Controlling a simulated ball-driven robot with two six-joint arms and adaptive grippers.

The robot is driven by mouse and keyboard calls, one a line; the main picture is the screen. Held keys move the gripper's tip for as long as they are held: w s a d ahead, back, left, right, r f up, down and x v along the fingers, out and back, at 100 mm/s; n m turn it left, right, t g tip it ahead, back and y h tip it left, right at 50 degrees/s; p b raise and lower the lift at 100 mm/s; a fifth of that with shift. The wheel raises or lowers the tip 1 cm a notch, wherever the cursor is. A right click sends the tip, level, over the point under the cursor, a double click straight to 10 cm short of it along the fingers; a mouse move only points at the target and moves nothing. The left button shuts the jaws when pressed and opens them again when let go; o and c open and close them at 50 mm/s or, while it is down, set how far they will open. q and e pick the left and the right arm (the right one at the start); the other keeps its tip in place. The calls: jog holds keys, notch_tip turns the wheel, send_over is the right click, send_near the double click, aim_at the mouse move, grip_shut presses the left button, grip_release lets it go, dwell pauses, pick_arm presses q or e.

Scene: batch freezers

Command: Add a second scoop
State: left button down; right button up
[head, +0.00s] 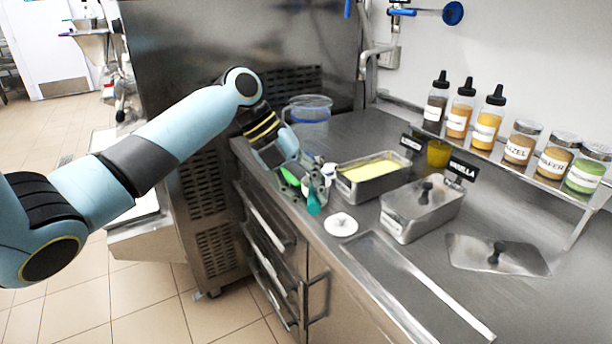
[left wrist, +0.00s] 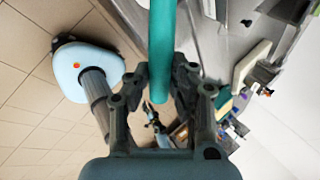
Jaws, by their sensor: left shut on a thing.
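My left gripper (head: 320,187) is at the counter's front edge, just left of an open metal pan (head: 367,188). It is shut on a teal-handled tool (head: 312,203), whose handle also shows between the fingers in the left wrist view (left wrist: 161,50). The tool's working end cannot be made out. The open pan holds a pale yellow mass (head: 375,170). A small white item (head: 329,170) is partly hidden beside the gripper; I cannot tell what it is. My right gripper is not in view.
A lidded metal pan (head: 412,222) stands by a "VANILLA" sign (head: 463,170). A loose metal lid (head: 520,259) lies to the right. A white round piece with a knob (head: 341,225) lies near the front edge. A clear container (head: 308,108) stands behind. Bottles and jars (head: 520,143) line the shelf.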

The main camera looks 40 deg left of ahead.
pick_arm(q)
jog(key=shift+w+d+r+g+y+p, duration=0.2)
jog(key=shift+d+r+g+y+p, duration=0.1)
jog(key=shift+d+r+g+y, duration=0.15)
jog(key=shift+w+d+g+y+p, duration=0.1)
jog(key=shift+d+g+y+p, duration=0.15)
jog(key=shift+y, duration=0.25)
jog(key=shift+w+g+y+p, duration=0.1)
jog(key=shift+g+y, duration=0.2)
jog(key=shift+y, duration=0.15)
notch_tip(320, 180, up, 2)
jog(key=g+y+p, duration=0.1)
jog(key=p, duration=0.1)
jog(key=g+y+p, duration=0.1)
jog(key=p, duration=0.1)
jog(key=shift+w+r+y, duration=0.15)
jog(key=shift+y, duration=0.15)
jog(key=shift+d, duration=0.1)
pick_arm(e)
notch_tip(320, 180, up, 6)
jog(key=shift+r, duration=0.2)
